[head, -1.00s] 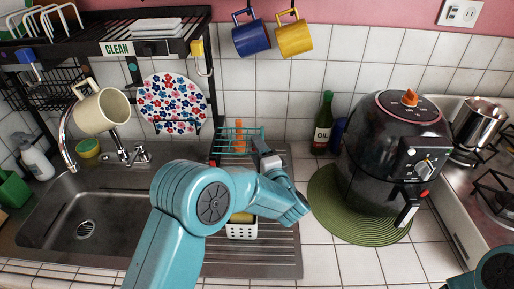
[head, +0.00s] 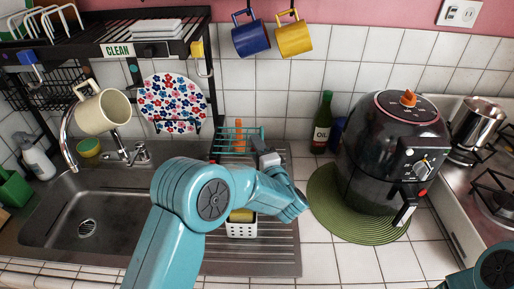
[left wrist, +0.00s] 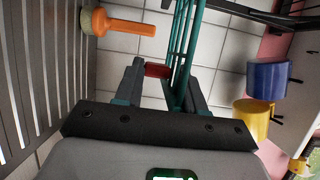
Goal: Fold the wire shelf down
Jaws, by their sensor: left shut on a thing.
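The wire shelf (head: 236,133) is a teal wire rack at the back of the drainboard in the head view. In the left wrist view its teal bars (left wrist: 185,45) run up beside the fingers. My left gripper (head: 268,159) is at the shelf's right end, partly hidden by its own arm. In the left wrist view, my left gripper (left wrist: 161,82) is shut on the shelf, with a small red piece (left wrist: 158,70) between the fingers. My right gripper is out of view; only part of that arm shows at lower right.
An orange-handled brush (left wrist: 125,24) is close to the left gripper. A white caddy (head: 241,229) stands below my left arm. An oil bottle (head: 322,124) and black air fryer (head: 385,145) stand to the right. Mugs hang above. The sink (head: 90,215) is at left.

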